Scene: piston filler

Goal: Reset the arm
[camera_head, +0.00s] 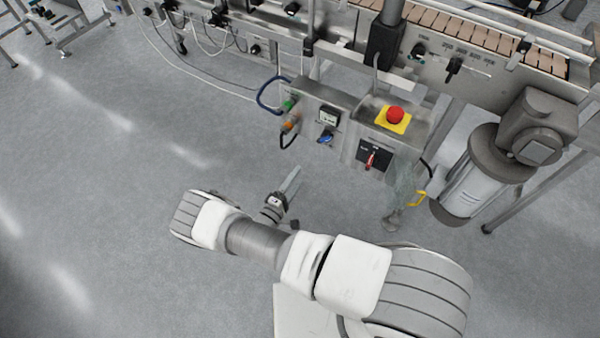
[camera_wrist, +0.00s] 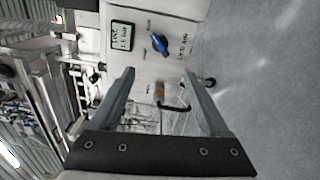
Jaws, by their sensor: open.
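My arm reaches across the lower middle of the head view. My gripper (camera_head: 296,174) points up and to the right, in front of the control boxes and apart from them. In the wrist view my gripper (camera_wrist: 159,73) has two long grey fingers standing wide apart with nothing between them.
The control box (camera_head: 306,103) and a box with a red emergency stop (camera_head: 395,115) and a red-handled switch (camera_head: 369,161) hang below the conveyor (camera_head: 480,75). A motor-like cylinder (camera_head: 468,183) stands at right. Cables loop at upper left. Floor (camera_head: 100,180) at left is clear.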

